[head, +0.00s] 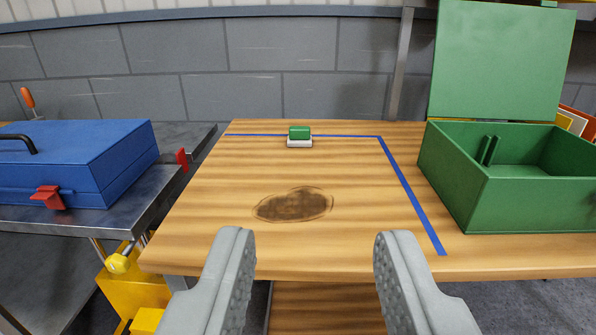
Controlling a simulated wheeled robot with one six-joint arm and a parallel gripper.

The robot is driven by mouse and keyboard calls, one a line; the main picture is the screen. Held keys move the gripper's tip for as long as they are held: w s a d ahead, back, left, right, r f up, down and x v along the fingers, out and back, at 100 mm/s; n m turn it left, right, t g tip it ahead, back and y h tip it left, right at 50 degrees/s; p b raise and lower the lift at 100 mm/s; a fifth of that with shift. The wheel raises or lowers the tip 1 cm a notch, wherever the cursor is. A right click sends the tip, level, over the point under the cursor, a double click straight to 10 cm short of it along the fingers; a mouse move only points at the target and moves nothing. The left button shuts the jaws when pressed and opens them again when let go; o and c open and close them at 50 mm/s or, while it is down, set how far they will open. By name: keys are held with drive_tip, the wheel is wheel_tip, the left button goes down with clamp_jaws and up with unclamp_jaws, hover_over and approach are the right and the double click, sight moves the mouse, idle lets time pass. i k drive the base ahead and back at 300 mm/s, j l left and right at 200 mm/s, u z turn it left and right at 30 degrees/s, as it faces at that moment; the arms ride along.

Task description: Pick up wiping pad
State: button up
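The wiping pad (299,134) is a small block with a green top and a white underside. It sits at the far side of the wooden table (350,215), on or right beside the blue tape line. My gripper (313,255) is in the foreground at the table's near edge, with its two grey fingers wide apart and nothing between them. The pad is well beyond the fingertips, roughly in line with the gap, slightly left of its middle.
A dark brown stain (293,204) marks the tabletop before the pad. Blue tape (410,195) runs along the back and right. An open green box (525,200) stands at the right. A blue toolbox (80,160) rests on a metal bench (130,208) at the left. A grey block wall stands behind.

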sight(299, 136)
drive_tip(key=i+l+u, duration=0.35)
drive_tip(key=i+l, duration=0.4)
